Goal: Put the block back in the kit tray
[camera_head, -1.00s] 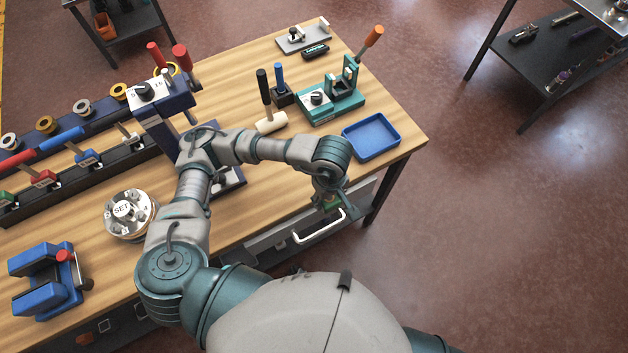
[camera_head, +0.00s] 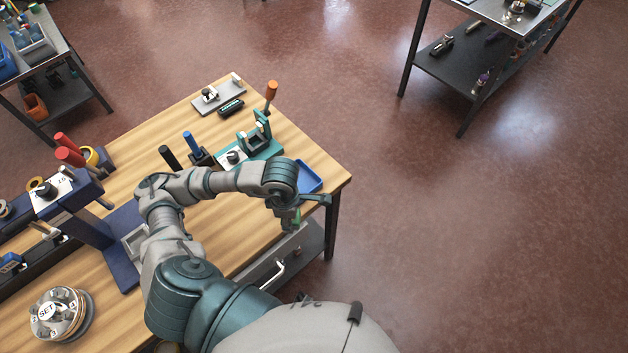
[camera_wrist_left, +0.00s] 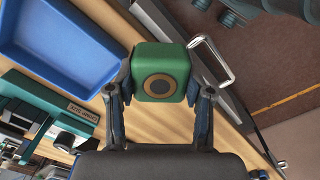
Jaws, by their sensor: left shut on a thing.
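A green block (camera_wrist_left: 174,57) with a round dark-and-tan mark sits between the fingers of my left gripper (camera_wrist_left: 159,88), which is shut on it. In the head view my left gripper (camera_head: 299,211) hangs near the bench's front right corner, with a bit of the green block (camera_head: 297,217) showing. A blue tray (camera_head: 309,178), empty where it shows, lies on the bench just beyond my wrist, partly hidden by it. The blue tray also fills the upper left of the wrist view (camera_wrist_left: 50,45), apart from the block. My right gripper is not in view.
A teal fixture (camera_head: 262,148) with an orange-handled tool stands behind the tray. A white drawer handle (camera_head: 268,275) sticks out from the bench front below my gripper. A dark blue press (camera_head: 90,235) and a round SET dial (camera_head: 58,313) stand to the left.

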